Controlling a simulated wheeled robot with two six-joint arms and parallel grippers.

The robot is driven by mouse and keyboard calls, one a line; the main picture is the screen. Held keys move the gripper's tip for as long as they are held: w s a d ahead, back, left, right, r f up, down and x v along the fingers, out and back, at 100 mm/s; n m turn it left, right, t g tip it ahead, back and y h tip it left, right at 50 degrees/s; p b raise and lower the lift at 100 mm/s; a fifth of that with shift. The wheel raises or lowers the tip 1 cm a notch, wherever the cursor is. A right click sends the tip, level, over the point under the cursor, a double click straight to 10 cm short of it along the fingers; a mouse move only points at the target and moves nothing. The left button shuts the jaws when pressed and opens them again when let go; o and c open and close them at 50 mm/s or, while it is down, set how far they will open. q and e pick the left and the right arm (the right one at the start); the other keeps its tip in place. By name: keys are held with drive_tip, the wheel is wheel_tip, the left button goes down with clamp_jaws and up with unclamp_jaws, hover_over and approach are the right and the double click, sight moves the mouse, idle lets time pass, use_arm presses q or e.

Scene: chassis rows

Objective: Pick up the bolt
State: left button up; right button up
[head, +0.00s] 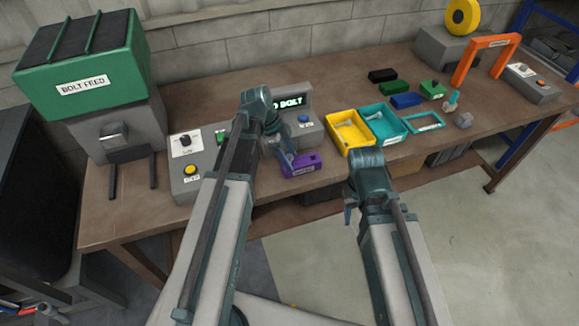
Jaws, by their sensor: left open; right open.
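I cannot make out a bolt with certainty in the head view. The green-hopper machine labelled BOLT FEED (82,85) stands at the left end of the bench. A lit display (289,103) reads "O BOLT", its left part hidden by my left arm. My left gripper (287,158) is open, over the bench beside a purple block (303,165). My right gripper (349,205) is open in front of the bench edge, below the yellow tray (357,150). The yellow tray and the teal tray (402,137) hold pale items too small to identify.
Control boxes with knobs and buttons (188,183) line the front left of the wooden bench (190,75). Black, green and blue blocks (406,101) lie behind the trays. An orange arch (489,42) and a yellow roll (462,15) stand at the right. Bare bench lies behind the display.

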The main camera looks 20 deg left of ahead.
use_arm(q)
clamp_jaws()
idle(0.3)
drive_tip(key=shift+r+p, duration=0.15)
drive_tip(key=shift+p, duration=0.15)
use_arm(e)
drive_tip(key=shift+r, duration=0.2)
